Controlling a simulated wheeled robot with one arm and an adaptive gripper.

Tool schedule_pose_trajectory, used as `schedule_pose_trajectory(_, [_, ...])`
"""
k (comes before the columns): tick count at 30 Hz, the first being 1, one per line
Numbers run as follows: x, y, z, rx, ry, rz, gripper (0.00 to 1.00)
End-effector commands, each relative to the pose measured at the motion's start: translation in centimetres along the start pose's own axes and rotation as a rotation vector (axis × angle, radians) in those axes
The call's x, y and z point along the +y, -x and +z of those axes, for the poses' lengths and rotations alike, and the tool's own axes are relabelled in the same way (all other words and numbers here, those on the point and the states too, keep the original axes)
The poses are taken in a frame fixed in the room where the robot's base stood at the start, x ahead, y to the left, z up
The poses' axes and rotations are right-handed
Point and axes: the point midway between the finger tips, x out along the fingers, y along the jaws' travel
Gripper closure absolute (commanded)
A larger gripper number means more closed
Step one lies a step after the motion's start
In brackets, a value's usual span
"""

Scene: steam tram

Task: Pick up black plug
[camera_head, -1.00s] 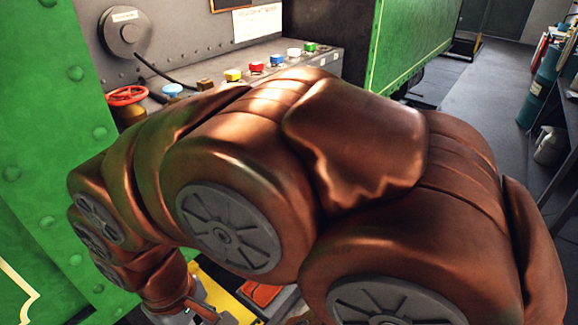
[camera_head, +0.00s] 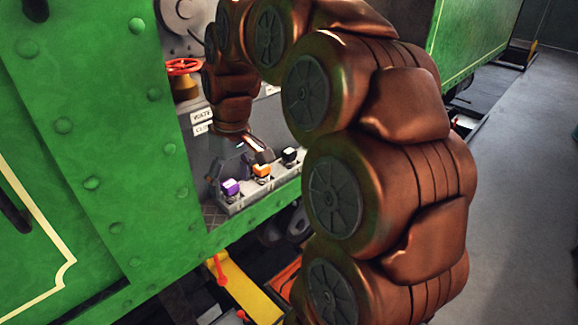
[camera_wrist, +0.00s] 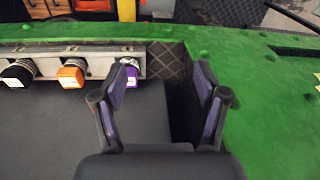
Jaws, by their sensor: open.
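The black plug (camera_head: 290,155) sits at the right end of a row in a grey tray (camera_head: 250,197) on the green tram's sill. In the wrist view the black plug (camera_wrist: 18,74) is at the far left of the row. An orange plug (camera_wrist: 71,74) and a purple plug (camera_wrist: 130,75) stand beside it. My gripper (camera_wrist: 162,88) is open and empty. In the wrist view its left finger overlaps the purple plug, and the black plug lies well left of both fingers. In the head view my gripper (camera_head: 243,155) hangs above the row, partly hidden.
Green riveted tram panels (camera_head: 100,150) flank the opening on the left. A red valve wheel (camera_head: 184,66) stands further inside. A yellow step (camera_head: 250,290) lies below the sill. The grey floor (camera_head: 510,180) at right is clear.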

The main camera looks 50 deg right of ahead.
Motion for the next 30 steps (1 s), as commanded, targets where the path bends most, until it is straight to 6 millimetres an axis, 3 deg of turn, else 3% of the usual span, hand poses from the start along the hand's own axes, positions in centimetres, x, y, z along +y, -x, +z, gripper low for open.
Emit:
schedule_pose_trajectory(1, [2.4, -0.5, -1.2, 0.021, -0.011, 0.001, 0.27])
schedule_pose_trajectory(6, [10.2, -0.2, -4.0, 0.093, -0.031, 0.022, 0.27])
schedule_pose_trajectory(12, [19.4, -0.3, -4.6, 0.151, -0.07, 0.06, 0.27])
schedule_pose_trajectory(15, [22.8, -0.3, -4.2, 0.168, -0.085, 0.08, 0.27])
schedule_pose_trajectory(21, [26.1, -0.2, -3.6, 0.184, -0.101, 0.101, 0.27])
schedule_pose_trajectory(30, [26.6, -2.3, -3.9, 0.185, -0.101, 0.103, 0.27])
